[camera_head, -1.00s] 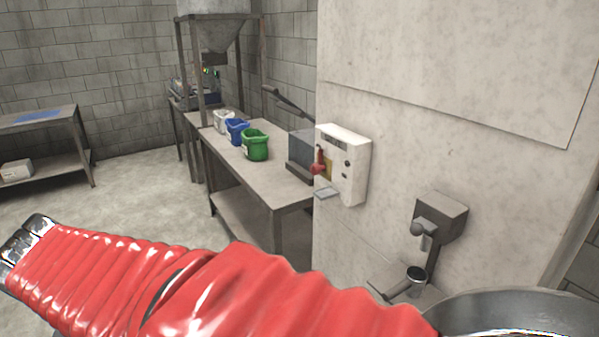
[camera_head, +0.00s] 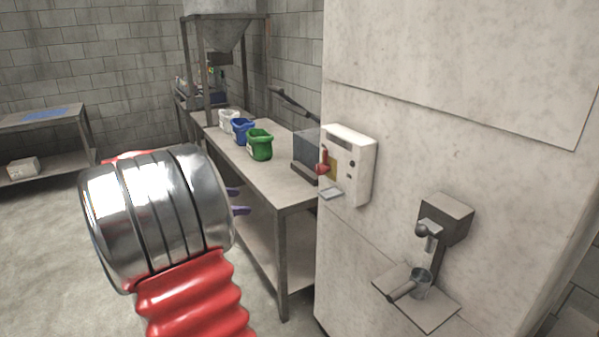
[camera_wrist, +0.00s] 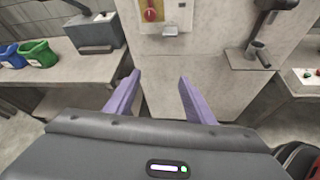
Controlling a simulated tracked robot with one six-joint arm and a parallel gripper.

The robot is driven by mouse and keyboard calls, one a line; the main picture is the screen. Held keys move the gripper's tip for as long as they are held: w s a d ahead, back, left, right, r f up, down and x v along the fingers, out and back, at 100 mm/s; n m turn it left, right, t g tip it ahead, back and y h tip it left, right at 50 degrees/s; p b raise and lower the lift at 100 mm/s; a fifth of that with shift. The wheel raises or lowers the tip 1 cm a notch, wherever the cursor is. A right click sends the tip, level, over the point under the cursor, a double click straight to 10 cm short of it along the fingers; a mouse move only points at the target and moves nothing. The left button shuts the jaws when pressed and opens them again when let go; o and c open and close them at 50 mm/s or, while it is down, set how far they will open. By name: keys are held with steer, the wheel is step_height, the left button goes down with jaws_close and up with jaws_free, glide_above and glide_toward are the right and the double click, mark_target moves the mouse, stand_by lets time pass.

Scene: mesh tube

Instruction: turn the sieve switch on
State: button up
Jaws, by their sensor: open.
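A white control box (camera_head: 352,168) is fixed to the pale column, with a red switch handle (camera_head: 323,163) on a yellow plate and small dark buttons beside it. Its label is too small to read. In the wrist view the red handle (camera_wrist: 150,14) is at the top edge, cut off. My gripper (camera_head: 240,200) shows in the head view only as purple fingertips beyond my arm, left of and lower than the box. In the wrist view my gripper (camera_wrist: 158,76) is open and empty, its fingers pointing towards the column below the handle, apart from it.
A steel table (camera_head: 275,185) with white, blue and green (camera_head: 260,144) containers stands left of the column. A metal dispenser (camera_head: 445,215) with a cup (camera_head: 420,283) on a small shelf is right of the box. Small red and green buttons (camera_wrist: 310,75) show at the wrist view's right edge.

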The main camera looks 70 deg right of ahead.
mark_target(317, 170)
steer(key=s+d+f+n+g+h, duration=0.1)
steer(key=s+d+n+g, duration=0.1)
steer(key=d, duration=0.6)
steer(key=s+d+f+n+g+h, duration=0.1)
steer(key=s+d+g, duration=0.1)
steer(key=d, duration=0.5)
steer(key=shift+s+d+n+g+h, duration=0.3)
steer(key=shift+s+d+n+g, duration=0.1)
steer(key=shift+s, duration=0.1)
steer(key=x, duration=1.3)
steer(key=shift+s+d, duration=0.2)
steer(key=shift+s, duration=0.1)
steer(key=shift+c, duration=0.3)
